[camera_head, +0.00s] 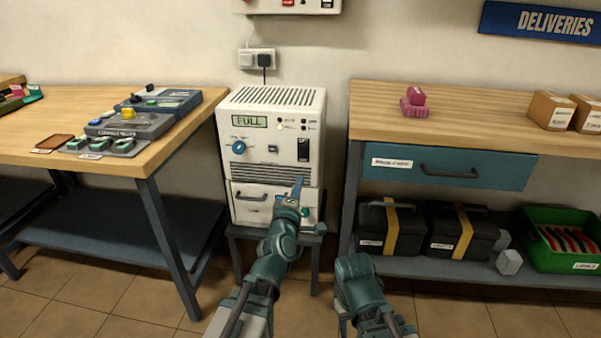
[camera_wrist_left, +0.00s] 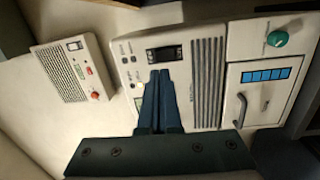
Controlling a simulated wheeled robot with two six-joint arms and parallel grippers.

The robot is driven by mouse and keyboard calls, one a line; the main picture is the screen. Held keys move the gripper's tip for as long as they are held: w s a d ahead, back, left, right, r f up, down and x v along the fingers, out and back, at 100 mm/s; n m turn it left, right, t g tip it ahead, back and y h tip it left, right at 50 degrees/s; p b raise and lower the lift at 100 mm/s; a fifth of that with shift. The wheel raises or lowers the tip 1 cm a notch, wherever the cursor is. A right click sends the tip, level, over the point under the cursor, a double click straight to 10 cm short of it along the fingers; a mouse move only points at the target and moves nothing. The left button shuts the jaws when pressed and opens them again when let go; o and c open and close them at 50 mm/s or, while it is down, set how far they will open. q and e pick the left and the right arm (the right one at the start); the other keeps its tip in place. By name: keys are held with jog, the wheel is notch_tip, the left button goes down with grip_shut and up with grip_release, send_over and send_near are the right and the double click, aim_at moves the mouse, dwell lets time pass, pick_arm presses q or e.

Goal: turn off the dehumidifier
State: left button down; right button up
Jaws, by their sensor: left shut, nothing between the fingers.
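The dehumidifier (camera_head: 275,108) is a cream box with a top grille, standing on a small dark stand between two benches. Its display (camera_head: 249,121) reads FULL. A blue knob (camera_head: 239,147) sits below the display, and a black switch (camera_head: 303,149) is at the right of the front. A drawer (camera_head: 250,205) is shut below the louvres. My left gripper (camera_head: 297,186) is shut and empty in front of the lower front, pointing up. In the left wrist view its fingertips (camera_wrist_left: 160,76) appear just short of the black switch (camera_wrist_left: 163,53); contact cannot be told.
A white wall unit (camera_head: 287,4) hangs above. The left bench (camera_head: 60,120) holds grey devices. The right bench (camera_head: 470,115) holds pink blocks and cartons. A plugged cord (camera_head: 264,62) runs behind the dehumidifier.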

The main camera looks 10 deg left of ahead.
pick_arm(q)
jog(key=shift+s+a+f+n+t+y+b, duration=0.15)
jog(key=shift+a+n+y+b, duration=0.1)
jog(key=shift+a+n, duration=0.15)
jog(key=shift+w+a+f+n+t+y+b, duration=0.15)
jog(key=shift+a+n+y, duration=0.15)
jog(key=shift+a, duration=0.15)
pick_arm(e)
jog(key=shift+f, duration=0.85)
pick_arm(q)
jog(key=shift+r, duration=0.1)
